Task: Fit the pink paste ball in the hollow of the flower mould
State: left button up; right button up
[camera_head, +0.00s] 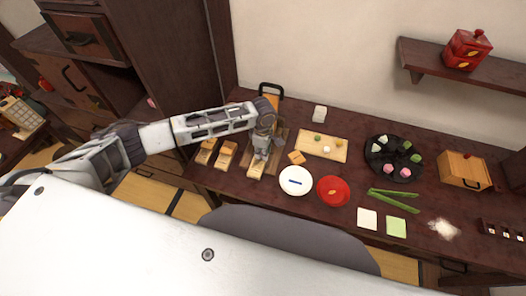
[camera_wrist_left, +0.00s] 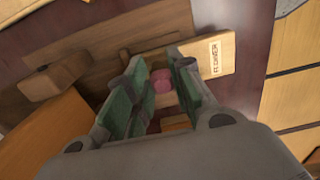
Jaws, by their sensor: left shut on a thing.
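My left gripper (camera_head: 261,156) is low over the work board at the left part of the table. In the left wrist view its green-padded fingers (camera_wrist_left: 158,98) are shut on the pink paste ball (camera_wrist_left: 162,84), which shows between them. The flower mould (camera_wrist_left: 208,56) is a pale wooden block with a FLOWER label, and it runs beneath the fingers. Its near end (camera_head: 255,170) shows in the head view below the gripper. The hollow is mostly hidden by the fingers, so I cannot tell whether the ball touches it. My right gripper is not in view.
Two other wooden moulds (camera_head: 227,152) lie left of the gripper. A white plate (camera_head: 296,190) and a red plate (camera_head: 334,199) stand to its right. A pale board (camera_head: 309,150) with small balls and a dark tray (camera_head: 380,173) of sweets lie farther right.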

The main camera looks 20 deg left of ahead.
pick_arm(q)
jog(key=shift+f, duration=0.2)
dwell(0.3)
jog(key=shift+f+p, duration=0.35)
dwell(0.6)
jog(key=o, duration=0.8)
jog(key=shift+o, duration=0.2)
jog(key=shift+r, duration=0.1)
